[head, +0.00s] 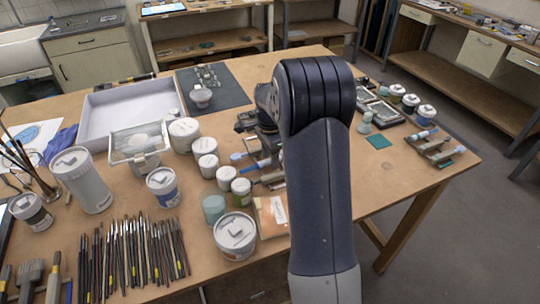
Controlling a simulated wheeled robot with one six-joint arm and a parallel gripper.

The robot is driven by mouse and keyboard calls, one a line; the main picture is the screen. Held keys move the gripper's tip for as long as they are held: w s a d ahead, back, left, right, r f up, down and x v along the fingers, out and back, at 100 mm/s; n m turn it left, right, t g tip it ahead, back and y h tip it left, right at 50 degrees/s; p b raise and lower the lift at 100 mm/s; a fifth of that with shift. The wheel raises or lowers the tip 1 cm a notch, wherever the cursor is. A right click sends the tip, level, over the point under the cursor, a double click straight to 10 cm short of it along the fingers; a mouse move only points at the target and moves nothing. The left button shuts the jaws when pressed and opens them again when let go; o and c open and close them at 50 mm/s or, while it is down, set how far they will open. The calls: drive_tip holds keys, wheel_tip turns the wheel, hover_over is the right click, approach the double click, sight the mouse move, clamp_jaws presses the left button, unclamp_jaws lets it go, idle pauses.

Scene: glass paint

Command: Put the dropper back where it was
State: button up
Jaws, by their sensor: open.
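My gripper (257,130) is partly hidden behind my own arm, over the middle of the table. Its dark jaws look open, and I see nothing held between them. I cannot pick out the dropper for certain. Below and beside the jaws lie slim blue-ended tools (261,164) on a small rack, partly covered by my arm. At the right, another wooden rack (438,150) holds a blue-and-white slim tool (422,134).
Several white paint jars (185,134) crowd the left of my gripper. A white tray (128,105) and dark mat (222,92) are behind. The table's right front (400,180) is clear.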

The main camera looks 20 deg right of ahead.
wheel_tip(320, 180, up, 11)
drive_tip(key=b, duration=0.1)
idle(0.5)
drive_tip(key=shift+f, duration=0.1)
wheel_tip(320, 180, down, 11)
drive_tip(key=shift+r+p, duration=0.15)
drive_tip(key=shift+p, duration=0.4)
drive_tip(key=shift+r, duration=0.1)
drive_tip(key=shift+r, duration=0.1)
